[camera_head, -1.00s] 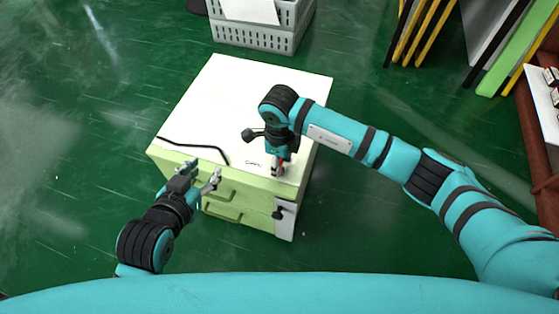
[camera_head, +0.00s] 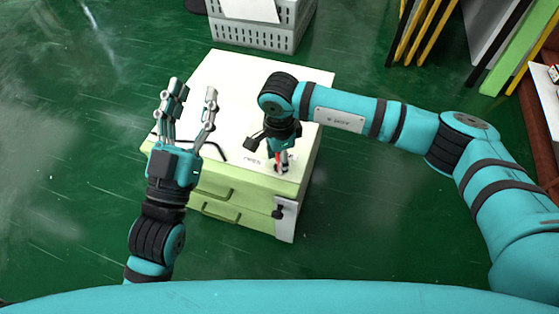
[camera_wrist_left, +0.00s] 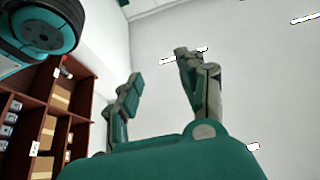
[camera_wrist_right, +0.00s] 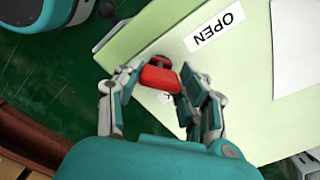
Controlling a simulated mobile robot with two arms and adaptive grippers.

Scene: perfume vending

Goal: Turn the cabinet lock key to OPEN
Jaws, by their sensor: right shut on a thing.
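The light green cabinet (camera_head: 228,205) has a white top (camera_head: 235,85) and stands in the middle of the head view. The red key (camera_wrist_right: 160,78) is at the cabinet's front right edge, near the OPEN label (camera_wrist_right: 214,31). My right gripper (camera_wrist_right: 157,88) reaches down over it and is shut on the red key. The lock beneath is mostly hidden by the fingers, so I cannot tell the key's exact angle. My left gripper (camera_head: 193,90) is open and empty, raised with fingers spread in front of the cabinet's left side.
A black cable (camera_head: 210,148) lies on the cabinet top. A black knob (camera_head: 279,212) on a pale plate shows on the front, beside drawer handles (camera_head: 219,212). A grey crate (camera_head: 262,35) stands behind. Panels lean at the back right. Green floor is free at left.

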